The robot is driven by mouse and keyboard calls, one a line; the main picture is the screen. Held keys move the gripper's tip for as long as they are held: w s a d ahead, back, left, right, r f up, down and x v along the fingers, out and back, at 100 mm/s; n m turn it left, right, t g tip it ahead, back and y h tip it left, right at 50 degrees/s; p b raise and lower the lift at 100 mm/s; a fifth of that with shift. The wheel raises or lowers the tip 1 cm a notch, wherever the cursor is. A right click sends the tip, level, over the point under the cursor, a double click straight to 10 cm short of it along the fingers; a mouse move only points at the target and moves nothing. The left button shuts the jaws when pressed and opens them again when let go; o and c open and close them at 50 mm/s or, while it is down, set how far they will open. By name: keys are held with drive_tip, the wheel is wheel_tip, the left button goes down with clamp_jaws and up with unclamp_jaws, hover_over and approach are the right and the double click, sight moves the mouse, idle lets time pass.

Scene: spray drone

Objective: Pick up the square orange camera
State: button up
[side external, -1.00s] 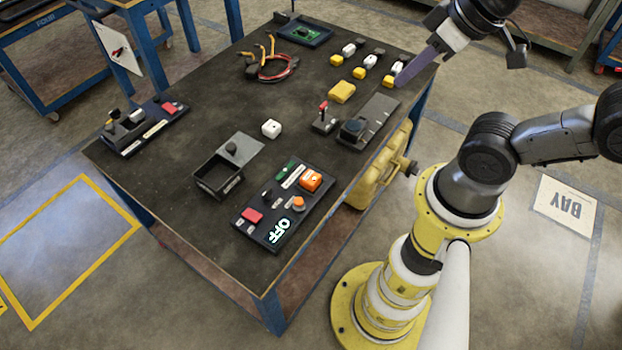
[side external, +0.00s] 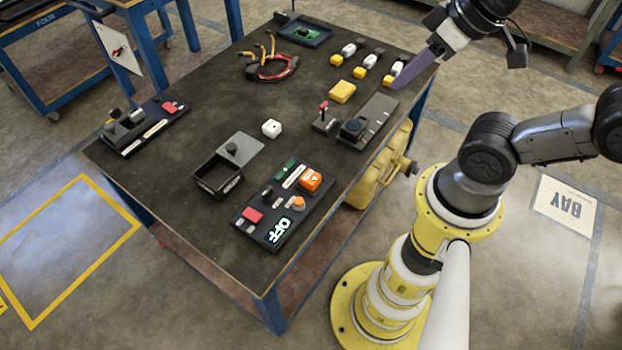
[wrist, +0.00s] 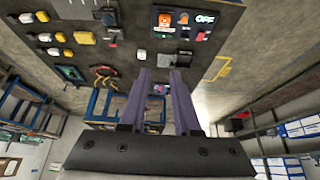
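The square orange camera (side external: 311,179) sits at the far right corner of a dark panel (side external: 262,212) with a lit OFF sign, near the table's front edge. In the wrist view the orange camera (wrist: 165,20) is small, near the top, on the same panel. My gripper (side external: 401,84) hangs over the table's right rear edge, well apart from the camera. Its two purple fingers (wrist: 160,76) stand apart in the wrist view with nothing held between them.
A dark device with a round knob (side external: 352,128) and a yellow block (side external: 342,92) lie between my gripper and the panel. Cables (side external: 272,68) lie farther back.

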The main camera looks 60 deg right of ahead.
drive_tip(key=o, duration=0.9)
drive_tip(key=shift+c, duration=0.2)
